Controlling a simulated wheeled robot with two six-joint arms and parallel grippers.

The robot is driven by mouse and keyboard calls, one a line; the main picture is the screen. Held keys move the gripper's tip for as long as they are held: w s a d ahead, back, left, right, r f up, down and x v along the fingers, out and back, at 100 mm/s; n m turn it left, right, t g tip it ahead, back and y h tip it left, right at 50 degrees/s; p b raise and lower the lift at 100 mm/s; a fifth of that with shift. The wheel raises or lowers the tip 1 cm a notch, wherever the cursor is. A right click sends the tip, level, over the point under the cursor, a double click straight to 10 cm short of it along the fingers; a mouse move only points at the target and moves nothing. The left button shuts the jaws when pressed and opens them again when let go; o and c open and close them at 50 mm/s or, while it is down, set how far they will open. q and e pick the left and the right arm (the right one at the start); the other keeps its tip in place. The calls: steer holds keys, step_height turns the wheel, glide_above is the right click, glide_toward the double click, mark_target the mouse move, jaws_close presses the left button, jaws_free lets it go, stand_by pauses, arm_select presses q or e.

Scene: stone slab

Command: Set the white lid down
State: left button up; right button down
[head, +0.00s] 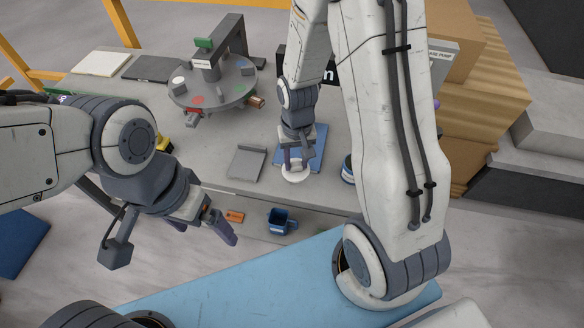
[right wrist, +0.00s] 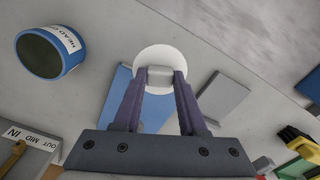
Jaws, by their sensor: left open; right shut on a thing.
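The white lid (head: 295,173) is a round disc at the front of the stone slab, by the near edge of a blue mat (head: 313,150). My right gripper (head: 296,163) is shut on it from above. In the right wrist view the lid (right wrist: 160,54) shows its raised knob (right wrist: 158,75) between the two purple fingers. The blue mat (right wrist: 117,95) lies partly behind the fingers there. I cannot tell whether the lid touches the surface. My left gripper (head: 207,232) is open and empty, in front of the slab at the left.
A blue container labelled "HEAD" (right wrist: 48,52) stands near the lid. A grey plate (head: 247,162) lies left of it. A round turntable (head: 212,88) stands at the back left. A blue mug (head: 281,222) and orange block (head: 235,216) sit below the slab's front edge. Cardboard boxes (head: 490,80) are at right.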

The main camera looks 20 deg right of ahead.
mark_target(292, 172)
steer(key=shift+w+a+f, duration=0.3)
steer(key=shift+a+f, duration=0.15)
steer(key=shift+f+p, duration=0.35)
steer(key=shift+f, duration=1.55)
steer(key=shift+f, duration=0.15)
steer(key=shift+c, duration=2.3)
jaws_free()
